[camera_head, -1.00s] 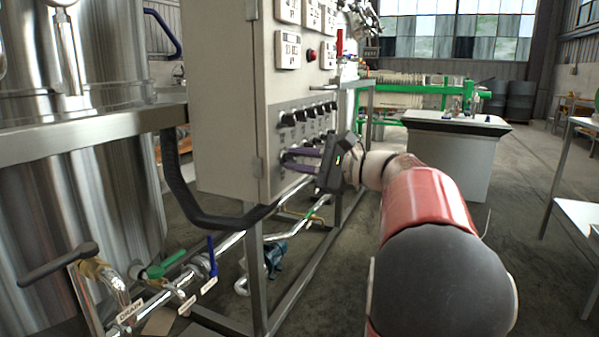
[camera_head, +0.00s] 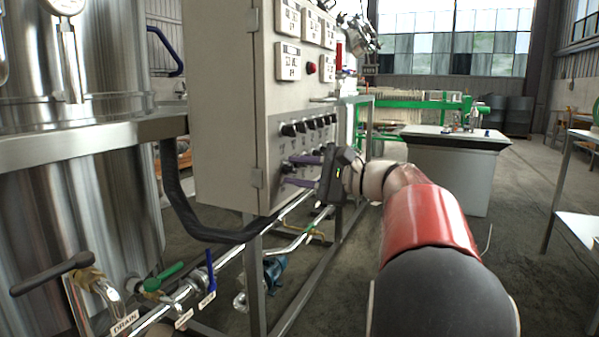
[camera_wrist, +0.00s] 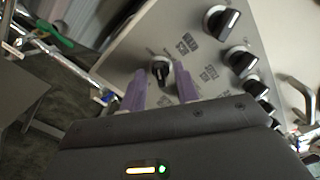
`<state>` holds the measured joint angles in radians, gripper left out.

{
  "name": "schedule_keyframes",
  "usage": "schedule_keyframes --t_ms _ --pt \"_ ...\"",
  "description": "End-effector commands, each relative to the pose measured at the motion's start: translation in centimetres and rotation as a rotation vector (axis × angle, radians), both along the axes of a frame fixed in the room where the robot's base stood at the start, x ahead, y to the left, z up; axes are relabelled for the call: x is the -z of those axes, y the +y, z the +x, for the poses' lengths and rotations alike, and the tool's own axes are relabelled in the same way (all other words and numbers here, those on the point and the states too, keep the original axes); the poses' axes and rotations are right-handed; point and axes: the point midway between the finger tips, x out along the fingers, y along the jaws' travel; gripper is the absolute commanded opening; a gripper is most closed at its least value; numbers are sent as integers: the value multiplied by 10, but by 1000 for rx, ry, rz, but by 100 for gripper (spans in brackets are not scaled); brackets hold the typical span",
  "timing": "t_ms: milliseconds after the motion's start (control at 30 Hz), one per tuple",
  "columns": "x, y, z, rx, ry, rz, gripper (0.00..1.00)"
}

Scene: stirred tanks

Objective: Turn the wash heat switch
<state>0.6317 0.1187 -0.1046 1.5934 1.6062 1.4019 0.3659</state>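A small black switch (camera_wrist: 160,70) sits on the grey panel face, with a label beside it that looks like "WASH HEAT" but is tilted and hard to read. My gripper (camera_wrist: 158,82) has two purple fingers, one on each side of the switch in the wrist view, with a gap to it on both sides. The fingers are apart and hold nothing. In the head view, my gripper (camera_head: 287,171) points at the lower part of the control cabinet's (camera_head: 222,110) front, below the row of black knobs (camera_head: 303,127). The switch itself is hard to make out there.
Larger black knobs (camera_wrist: 222,21) run along the panel near the gripper. A red button (camera_head: 311,68) and displays are above. A steel tank (camera_head: 75,200), pipes and valve handles stand at left.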

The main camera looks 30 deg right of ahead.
Motion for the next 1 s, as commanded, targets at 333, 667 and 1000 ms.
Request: schedule_keyframes --t_ms 333,667,1000 --pt "-1 -10 -12 3 -1 0 31" --pt "0 -42 -53 3 0 1 31" --pt "0 -48 -62 0 -1 1 31"
